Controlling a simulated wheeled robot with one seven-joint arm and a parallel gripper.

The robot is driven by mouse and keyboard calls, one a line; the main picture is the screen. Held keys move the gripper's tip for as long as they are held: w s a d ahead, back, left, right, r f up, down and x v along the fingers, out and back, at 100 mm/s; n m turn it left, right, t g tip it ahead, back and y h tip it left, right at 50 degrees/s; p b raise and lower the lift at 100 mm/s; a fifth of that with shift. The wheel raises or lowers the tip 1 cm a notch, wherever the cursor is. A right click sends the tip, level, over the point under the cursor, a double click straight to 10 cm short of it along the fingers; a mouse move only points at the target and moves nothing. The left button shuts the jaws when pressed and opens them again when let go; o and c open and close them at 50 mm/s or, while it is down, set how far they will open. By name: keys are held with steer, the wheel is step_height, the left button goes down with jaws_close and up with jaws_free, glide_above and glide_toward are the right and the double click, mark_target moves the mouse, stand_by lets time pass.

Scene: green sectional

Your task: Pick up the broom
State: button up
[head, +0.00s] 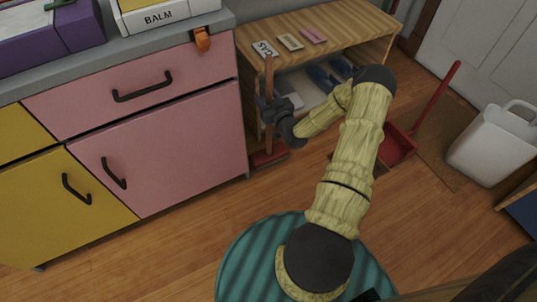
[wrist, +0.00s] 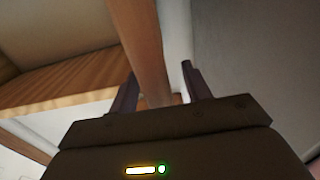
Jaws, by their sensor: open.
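The broom (head: 269,79) stands upright between the pink cabinet and the wooden shelf in the head view. It has a brown wooden handle and a red head (head: 270,158) low near the floor. My gripper (head: 268,108) is at the handle, partway up. In the wrist view the handle (wrist: 148,45) runs down between the two dark fingers of my gripper (wrist: 160,85). The fingers are open, one on each side of the handle, with a visible gap on the right. The lower handle is hidden behind the gripper body in the wrist view.
The pink cabinet (head: 160,160) stands close on the left. The wooden shelf (head: 335,30) is close behind and to the right. A red dustpan (head: 398,145) and a white bin (head: 492,145) stand at right. Wooden floor (head: 190,235) is clear in front of the cabinet.

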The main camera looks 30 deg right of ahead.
mark_target(266, 74)
stand_by(0.5)
jaws_close()
steer(key=shift+r, duration=0.1)
step_height(266, 74, up, 10)
steer(key=p, duration=0.5)
stand_by(0.5)
